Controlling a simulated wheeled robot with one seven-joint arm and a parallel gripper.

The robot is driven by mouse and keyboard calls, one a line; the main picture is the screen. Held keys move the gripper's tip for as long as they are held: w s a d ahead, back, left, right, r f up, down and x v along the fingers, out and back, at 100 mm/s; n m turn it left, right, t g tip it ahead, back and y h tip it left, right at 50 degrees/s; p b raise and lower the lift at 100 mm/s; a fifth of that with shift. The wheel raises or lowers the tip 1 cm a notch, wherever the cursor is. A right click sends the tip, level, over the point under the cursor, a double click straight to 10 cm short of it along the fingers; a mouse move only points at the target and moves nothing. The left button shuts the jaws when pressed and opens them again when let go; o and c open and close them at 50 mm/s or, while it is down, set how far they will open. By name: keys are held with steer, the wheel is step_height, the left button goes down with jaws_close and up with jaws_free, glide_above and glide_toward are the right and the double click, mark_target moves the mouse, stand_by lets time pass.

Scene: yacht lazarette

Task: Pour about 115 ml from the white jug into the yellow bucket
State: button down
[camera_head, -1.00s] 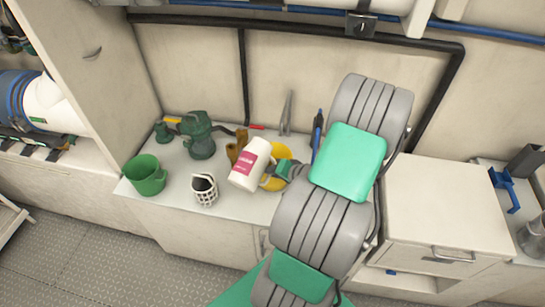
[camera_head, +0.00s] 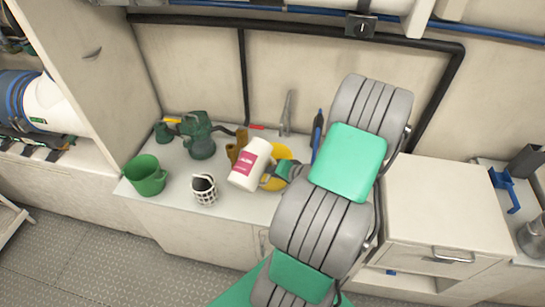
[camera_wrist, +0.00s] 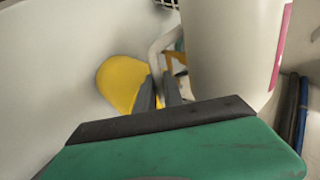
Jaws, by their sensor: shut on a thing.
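The white jug (camera_head: 248,168) with a pink label is held over the counter, tilted with its top toward the upper right. My gripper (camera_head: 280,172) is at its right side; in the wrist view my gripper (camera_wrist: 160,92) has its fingers closed on the pale jug handle, beside the jug body (camera_wrist: 235,40). The jug's contents and any liquid in the bucket cannot be seen.
On the counter (camera_head: 232,208) stand a green bucket-like cup (camera_head: 145,175), a white lattice cup (camera_head: 205,190) and a dark green pump-like item (camera_head: 201,140). A brown-yellow item (camera_head: 236,148) is behind the jug. A metal tap-like piece (camera_head: 287,112) and blue tool (camera_head: 317,130) stand near the wall.

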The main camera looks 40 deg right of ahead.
steer(key=shift+d, duration=0.1)
steer(key=b, duration=0.1)
steer(key=h+b, duration=0.1)
steer(key=shift+w+d+f+n+b, duration=0.1)
steer(key=shift+w+d+n+b, duration=0.1)
steer(key=shift+d+n+b, duration=0.15)
steer(key=b, duration=0.1)
steer(key=d+t+h+b, duration=0.1)
steer(key=shift+w+f+n+b, duration=0.15)
steer(key=shift+f+n+b, duration=0.15)
steer(key=shift+n+b, duration=0.05)
steer(key=r+n+t+h+b, duration=0.1)
steer(key=n+b, duration=0.1)
steer(key=b, duration=0.6)
steer(key=n+t+h+b, duration=0.2)
steer(key=b, duration=0.6)
steer(key=d+r+n+t+h+b, duration=0.1)
steer(key=n+b, duration=0.1)
steer(key=b, duration=0.6)
steer(key=shift+w+r+t+h, duration=0.35)
steer(key=shift+t+h, duration=0.05)
steer(key=shift+r+n+t+b, duration=0.3)
steer(key=shift+r+b, duration=0.3)
steer(key=shift+b, duration=0.2)
